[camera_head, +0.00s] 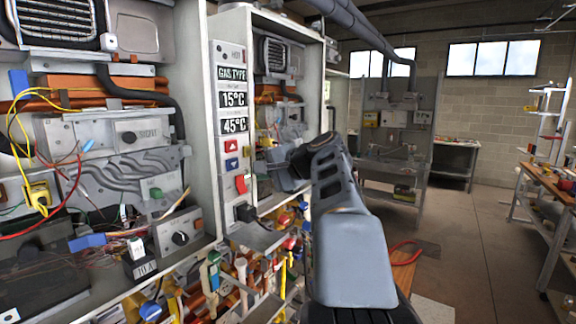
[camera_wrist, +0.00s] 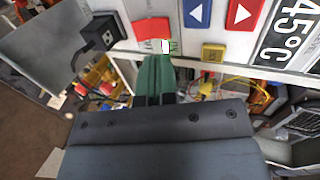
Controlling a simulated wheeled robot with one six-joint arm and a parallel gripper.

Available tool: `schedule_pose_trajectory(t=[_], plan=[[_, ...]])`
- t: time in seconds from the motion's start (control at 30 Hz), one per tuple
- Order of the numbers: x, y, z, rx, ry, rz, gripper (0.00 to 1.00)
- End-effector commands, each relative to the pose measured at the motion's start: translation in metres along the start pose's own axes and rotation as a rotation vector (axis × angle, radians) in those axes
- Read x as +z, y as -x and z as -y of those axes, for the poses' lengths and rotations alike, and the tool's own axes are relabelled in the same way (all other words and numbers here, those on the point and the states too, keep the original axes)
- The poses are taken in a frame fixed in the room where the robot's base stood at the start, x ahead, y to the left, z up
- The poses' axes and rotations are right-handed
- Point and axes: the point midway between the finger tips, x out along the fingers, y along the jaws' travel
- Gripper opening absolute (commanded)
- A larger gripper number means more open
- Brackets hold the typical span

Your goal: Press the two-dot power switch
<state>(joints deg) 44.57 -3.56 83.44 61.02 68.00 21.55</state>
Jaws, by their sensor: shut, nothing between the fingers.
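A red switch (camera_head: 241,184) sits low on the white control panel (camera_head: 228,53), below the red and blue arrow buttons. It also shows in the wrist view (camera_wrist: 152,28), where the picture is turned sideways. No dots can be made out on it. My gripper (camera_wrist: 157,58) is shut and empty, its green fingers pointing at the panel. Its tips are close to the red switch's edge, beside a small green-and-white part (camera_wrist: 170,46). I cannot tell whether they touch. In the head view my gripper is dark and partly hidden by my arm.
A blue arrow button (camera_wrist: 197,13), a red arrow button (camera_wrist: 241,14) and a yellow part (camera_wrist: 212,53) lie right of the fingers in the wrist view. A black socket (camera_wrist: 106,31) lies left. Heater units with loose wires fill the shelves. The floor (camera_head: 460,250) at right is clear.

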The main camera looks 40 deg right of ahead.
Motion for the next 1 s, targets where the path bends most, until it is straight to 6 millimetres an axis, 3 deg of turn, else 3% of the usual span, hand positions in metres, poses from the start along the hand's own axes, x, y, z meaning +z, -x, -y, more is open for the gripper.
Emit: schedule_pose_trajectory(t=[0.2,0.4,1.0], plan=[[-0.004,0.042,0.002,0.001,-0.005,-0.011,0.00],[-0.004,0.064,0.006,0.002,-0.006,-0.008,0.00],[0.000,0.074,0.009,0.021,-0.005,-0.003,0.00]])
